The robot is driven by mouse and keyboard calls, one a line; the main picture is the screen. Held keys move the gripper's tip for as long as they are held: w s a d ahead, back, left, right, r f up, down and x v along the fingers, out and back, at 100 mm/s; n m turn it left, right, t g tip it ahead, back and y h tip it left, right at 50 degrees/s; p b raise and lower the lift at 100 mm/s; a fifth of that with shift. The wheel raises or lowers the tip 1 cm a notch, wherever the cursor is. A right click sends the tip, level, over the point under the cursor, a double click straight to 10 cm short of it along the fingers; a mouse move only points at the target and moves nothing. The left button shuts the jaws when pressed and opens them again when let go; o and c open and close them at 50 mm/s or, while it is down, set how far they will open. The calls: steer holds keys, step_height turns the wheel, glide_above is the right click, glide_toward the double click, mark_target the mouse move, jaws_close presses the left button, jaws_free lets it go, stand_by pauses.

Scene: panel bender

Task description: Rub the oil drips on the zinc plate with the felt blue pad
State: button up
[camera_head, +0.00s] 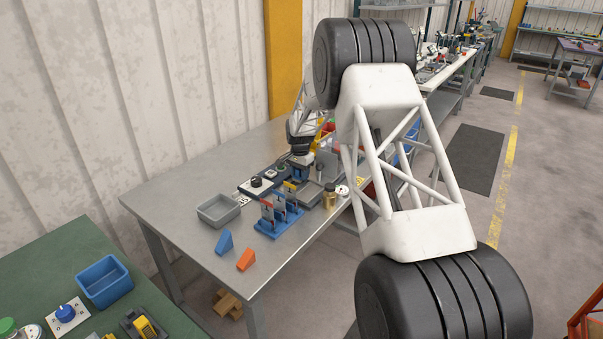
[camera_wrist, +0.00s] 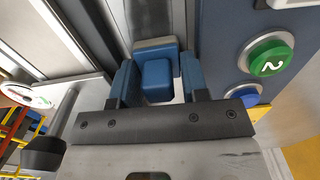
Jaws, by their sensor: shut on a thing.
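In the wrist view my gripper (camera_wrist: 156,92) shows two blue fingers closed on the sides of a blue block, which I take for the felt blue pad (camera_wrist: 156,78). A blue and grey piece (camera_wrist: 156,48) lies just beyond the block; I cannot tell whether it is part of the pad. In the head view my gripper (camera_head: 299,170) is small, pointing down over the cluttered far part of the metal table. I cannot pick out the zinc plate or any oil drips with certainty in either view.
A blue panel with a green button (camera_wrist: 267,58) stands close on the right in the wrist view. On the metal table (camera_head: 175,190) are a grey bin (camera_head: 218,210), a blue rack (camera_head: 278,222), a blue wedge (camera_head: 225,242) and an orange wedge (camera_head: 246,260). The table's left end is clear.

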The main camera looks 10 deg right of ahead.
steer(key=shift+s+a, duration=0.8)
steer(key=shift+s+a+r, duration=0.1)
steer(key=shift+s+a, duration=1)
steer(key=shift+a, duration=0.05)
steer(key=shift+s+a, duration=0.1)
steer(key=shift+s+a+f, duration=0.2)
steer(key=shift+s+a, duration=0.9)
steer(key=shift+r, duration=0.15)
steer(key=shift+r, duration=2.9)
